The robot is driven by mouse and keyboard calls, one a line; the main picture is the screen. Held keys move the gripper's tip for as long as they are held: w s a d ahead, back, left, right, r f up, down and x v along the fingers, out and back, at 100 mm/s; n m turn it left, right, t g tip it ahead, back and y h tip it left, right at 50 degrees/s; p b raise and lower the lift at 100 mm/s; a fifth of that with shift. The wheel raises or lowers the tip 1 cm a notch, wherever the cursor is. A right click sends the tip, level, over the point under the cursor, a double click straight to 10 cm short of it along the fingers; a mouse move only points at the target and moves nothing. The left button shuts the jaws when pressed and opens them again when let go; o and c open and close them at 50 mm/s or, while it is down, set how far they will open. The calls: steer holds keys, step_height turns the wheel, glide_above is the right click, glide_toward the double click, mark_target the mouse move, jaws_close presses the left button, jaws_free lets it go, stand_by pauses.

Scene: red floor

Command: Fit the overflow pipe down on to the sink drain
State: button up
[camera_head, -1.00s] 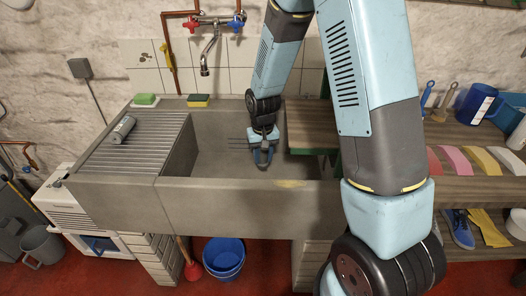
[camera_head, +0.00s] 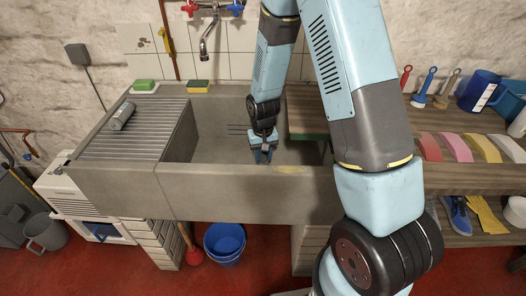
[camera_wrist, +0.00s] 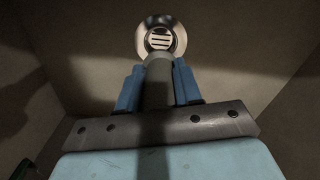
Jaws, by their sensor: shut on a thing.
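My gripper (camera_head: 263,157) hangs down in the grey stone sink (camera_head: 125,190), close behind its front wall. In the wrist view its two blue fingers (camera_wrist: 159,88) are shut on a grey round pipe (camera_wrist: 157,82) between them. The silver sink drain (camera_wrist: 160,39), a round ring with a slotted centre, shows just beyond the pipe's far end. The pipe's end overlaps the lower part of the ring in this view; I cannot tell whether they touch. In the head view the drain is hidden, and I cannot make out the pipe.
The ribbed draining board (camera_head: 150,135) at left carries a grey cylinder (camera_head: 122,116). Two sponges lie on the back ledge. The tap (camera_head: 207,45) hangs behind the basin. A wooden board (camera_head: 307,110) covers the basin's right side, near my arm. The basin's left part is clear.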

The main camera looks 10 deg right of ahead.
steer(key=shift+f, duration=3.35)
steer(key=shift+f, duration=1.05)
steer(key=o, duration=1.1)
steer(key=shift+r, duration=0.15)
steer(key=shift+r, duration=10.9)
